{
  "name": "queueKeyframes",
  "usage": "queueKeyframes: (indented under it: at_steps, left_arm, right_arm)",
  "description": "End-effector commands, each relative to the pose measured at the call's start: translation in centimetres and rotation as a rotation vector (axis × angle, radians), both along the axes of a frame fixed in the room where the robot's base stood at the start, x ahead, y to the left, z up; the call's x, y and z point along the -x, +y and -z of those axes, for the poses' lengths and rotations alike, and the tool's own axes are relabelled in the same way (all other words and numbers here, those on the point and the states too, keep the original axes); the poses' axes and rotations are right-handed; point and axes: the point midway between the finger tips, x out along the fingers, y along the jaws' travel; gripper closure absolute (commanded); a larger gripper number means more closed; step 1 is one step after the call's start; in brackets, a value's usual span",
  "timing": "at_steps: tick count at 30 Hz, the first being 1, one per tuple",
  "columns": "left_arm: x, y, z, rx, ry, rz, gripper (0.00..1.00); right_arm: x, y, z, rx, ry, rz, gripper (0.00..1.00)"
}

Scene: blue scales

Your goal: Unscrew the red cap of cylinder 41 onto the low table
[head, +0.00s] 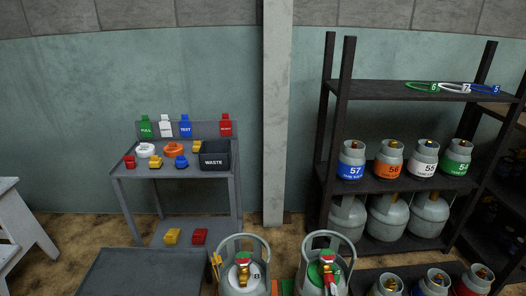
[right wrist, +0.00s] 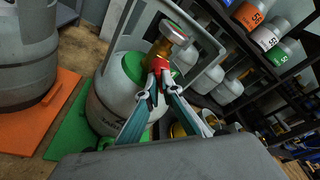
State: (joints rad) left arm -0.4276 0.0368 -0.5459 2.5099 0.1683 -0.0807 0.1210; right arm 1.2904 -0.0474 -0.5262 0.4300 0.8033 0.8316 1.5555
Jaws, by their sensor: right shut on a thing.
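A grey cylinder with a green shoulder (head: 313,272) stands at the bottom centre of the head view, its number partly hidden with a "4" showing. In the right wrist view it is the grey cylinder with the green shoulder (right wrist: 112,118), under a grey guard ring. Its brass valve carries a handwheel (right wrist: 174,33). The red cap (right wrist: 157,65) is on the valve's side outlet, largely covered by the fingers. My right gripper (right wrist: 161,74) is shut on the red cap; it also shows in the head view (head: 331,282). My left gripper is not in view.
A second cylinder (head: 243,275) marked "8" stands close on the left. A low dark grey table (head: 112,274) is at the bottom left, its top clear where visible. A workbench (head: 190,172) with caps, tags and a waste bin (head: 215,162) stands behind. A cylinder rack (head: 400,185) is at the right.

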Motion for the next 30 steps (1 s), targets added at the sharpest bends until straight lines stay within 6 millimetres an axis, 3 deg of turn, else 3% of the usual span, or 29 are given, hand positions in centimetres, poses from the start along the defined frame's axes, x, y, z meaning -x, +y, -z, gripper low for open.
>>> queueKeyframes:
  at_steps: [3,4,6,20,30]
  left_arm:
    - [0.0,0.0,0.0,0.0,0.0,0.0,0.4]
    - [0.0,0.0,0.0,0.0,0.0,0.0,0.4]
    - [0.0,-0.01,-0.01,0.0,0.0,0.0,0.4]
    - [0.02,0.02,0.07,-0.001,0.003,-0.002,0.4]
    - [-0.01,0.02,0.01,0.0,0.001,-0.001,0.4]
  right_arm:
    - [-0.02,0.01,-0.03,-0.001,-0.001,-0.001,1.0]
    - [-0.02,0.02,-0.03,-0.001,-0.001,-0.001,0.87]
    - [-0.02,0.01,-0.03,-0.002,-0.001,0.0,0.75]
    - [0.03,-0.12,0.03,-0.035,0.001,0.0,0.75]
    - [-0.11,-0.38,-0.23,-0.378,0.011,-0.002,0.75]
